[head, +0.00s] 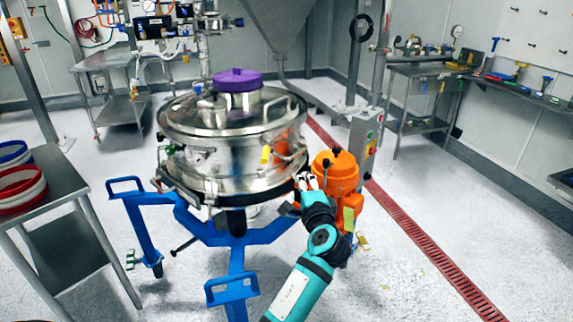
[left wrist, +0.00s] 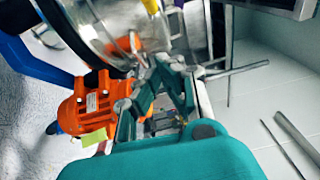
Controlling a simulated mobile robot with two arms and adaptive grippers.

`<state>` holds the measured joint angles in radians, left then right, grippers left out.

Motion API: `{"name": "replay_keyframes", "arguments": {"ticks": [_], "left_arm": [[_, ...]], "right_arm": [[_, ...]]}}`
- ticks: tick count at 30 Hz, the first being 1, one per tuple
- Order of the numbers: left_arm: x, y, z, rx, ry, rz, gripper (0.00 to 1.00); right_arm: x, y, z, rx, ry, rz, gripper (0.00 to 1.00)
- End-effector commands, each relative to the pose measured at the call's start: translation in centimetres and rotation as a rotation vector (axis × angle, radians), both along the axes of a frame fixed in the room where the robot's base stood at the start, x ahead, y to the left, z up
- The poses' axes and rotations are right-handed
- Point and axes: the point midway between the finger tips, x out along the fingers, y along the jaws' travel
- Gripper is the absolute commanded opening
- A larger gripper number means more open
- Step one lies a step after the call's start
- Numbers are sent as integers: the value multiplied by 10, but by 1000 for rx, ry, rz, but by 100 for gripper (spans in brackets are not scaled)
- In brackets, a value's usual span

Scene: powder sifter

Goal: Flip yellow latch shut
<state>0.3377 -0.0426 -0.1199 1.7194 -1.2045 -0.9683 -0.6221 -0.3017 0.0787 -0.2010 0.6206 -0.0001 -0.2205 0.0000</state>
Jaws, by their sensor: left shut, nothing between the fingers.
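The yellow latch (head: 266,155) sits on the right front side of the round steel sifter (head: 215,165) and stands roughly upright, slightly tilted. A yellow piece that looks like this latch (left wrist: 150,6) shows at the top edge of the left wrist view. My left gripper (head: 307,180) is right of and below the latch, close to the sifter's lower rim and the orange motor. It is shut and empty, apart from the latch. It also shows in the left wrist view (left wrist: 158,62), with its fingertips near the steel wall. My right gripper is not in view.
The orange motor (head: 336,172) stands just right of the sifter, close to my left gripper. A blue wheeled frame (head: 238,260) carries the sifter. A purple lid (head: 236,80) is on top. A side table (head: 70,265) holds red and blue rings at left. Floor at right is open.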

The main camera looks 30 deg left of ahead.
Motion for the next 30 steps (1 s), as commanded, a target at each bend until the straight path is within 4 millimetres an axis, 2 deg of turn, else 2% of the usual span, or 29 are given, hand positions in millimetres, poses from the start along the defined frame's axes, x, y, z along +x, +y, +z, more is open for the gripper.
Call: {"name": "replay_keyframes", "arguments": {"ticks": [5,16,19,24,30], "left_arm": [[15,15,3,4,1,3,0],[72,68,3,3,1,2,0],[64,83,4,2,3,3,0],[55,98,3,0,1,0,0],[52,103,1,0,0,0,0]], "right_arm": [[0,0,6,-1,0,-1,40],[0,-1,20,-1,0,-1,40],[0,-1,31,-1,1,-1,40],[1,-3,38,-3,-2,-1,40],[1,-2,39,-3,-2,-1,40]]}}
